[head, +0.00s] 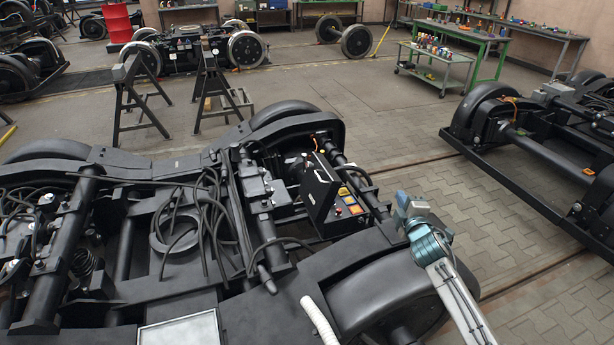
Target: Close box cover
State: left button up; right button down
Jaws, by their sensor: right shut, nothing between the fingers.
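A black control box (345,212) sits on the near bogie frame, with yellow and orange parts showing inside it. Its black cover (321,188) stands open, raised upright on the left side of the box. My right gripper (399,222) is to the right of the box, above the bogie's wheel, apart from the cover. It is shut and empty; its fingertips are small and dark against the frame. My left gripper is out of view.
The near bogie (282,279) carries cables, rods and wheels around the box. Another bogie (545,135) stands at the right, across clear paved floor (470,195). Metal trestles (215,95) and a green tool table (440,65) stand farther back.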

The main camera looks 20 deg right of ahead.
aim_at(320, 186)
jog(key=i+j, duration=0.45)
jog(key=i, duration=0.15)
jog(key=i+j, duration=0.45)
jog(key=i, duration=0.1)
